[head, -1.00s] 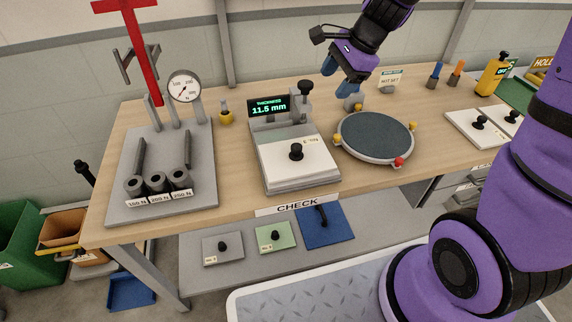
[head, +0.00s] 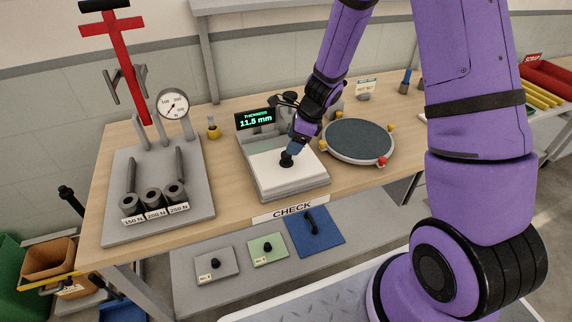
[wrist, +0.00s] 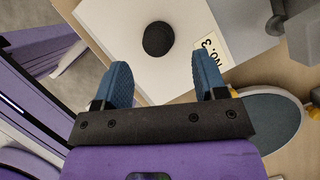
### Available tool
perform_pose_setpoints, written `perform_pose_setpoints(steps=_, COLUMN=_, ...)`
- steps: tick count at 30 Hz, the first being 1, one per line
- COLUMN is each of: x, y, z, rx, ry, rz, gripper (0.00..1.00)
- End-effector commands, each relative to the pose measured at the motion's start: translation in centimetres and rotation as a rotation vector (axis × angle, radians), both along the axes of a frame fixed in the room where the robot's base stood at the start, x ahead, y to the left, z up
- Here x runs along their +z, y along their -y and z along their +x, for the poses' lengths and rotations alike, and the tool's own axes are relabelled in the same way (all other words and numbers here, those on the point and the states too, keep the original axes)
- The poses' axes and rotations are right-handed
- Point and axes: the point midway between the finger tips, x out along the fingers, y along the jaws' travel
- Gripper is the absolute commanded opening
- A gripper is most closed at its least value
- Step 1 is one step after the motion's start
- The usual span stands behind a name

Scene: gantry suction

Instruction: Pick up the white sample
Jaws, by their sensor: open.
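The white sample (head: 268,174) is a flat square plate with a black knob (head: 286,160) on top. It lies on the grey thickness gauge (head: 290,193), whose display reads 11.5 mm. My gripper (head: 293,149) is right at the knob in the head view, partly covering the sample's far right part. In the wrist view, the blue fingers of my gripper (wrist: 162,72) are open with nothing between them. The knob (wrist: 158,38) shows just beyond the fingertips, roughly centred between them. The sample (wrist: 115,42) carries a label reading No. 3. I cannot tell the exact height of the fingertips over it.
A round dark turntable (head: 358,140) with coloured knobs stands close to the right of the gauge. A force tester (head: 160,222) with a dial and weights stands to the left. A grey, a green and a blue plate (head: 314,232) lie on the shelf below.

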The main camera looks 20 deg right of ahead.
Motion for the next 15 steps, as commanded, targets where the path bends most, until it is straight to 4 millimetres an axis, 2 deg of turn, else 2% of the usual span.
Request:
perform_pose_setpoints(steps=5, x=-0.8, y=-0.3, z=0.1, rx=-0.001, ry=0.0, rz=0.0, gripper=0.65)
perform_pose_setpoints(steps=15, x=-4.6, y=-1.7, z=0.4, rx=-0.001, ry=0.0, rz=0.0, gripper=0.65)
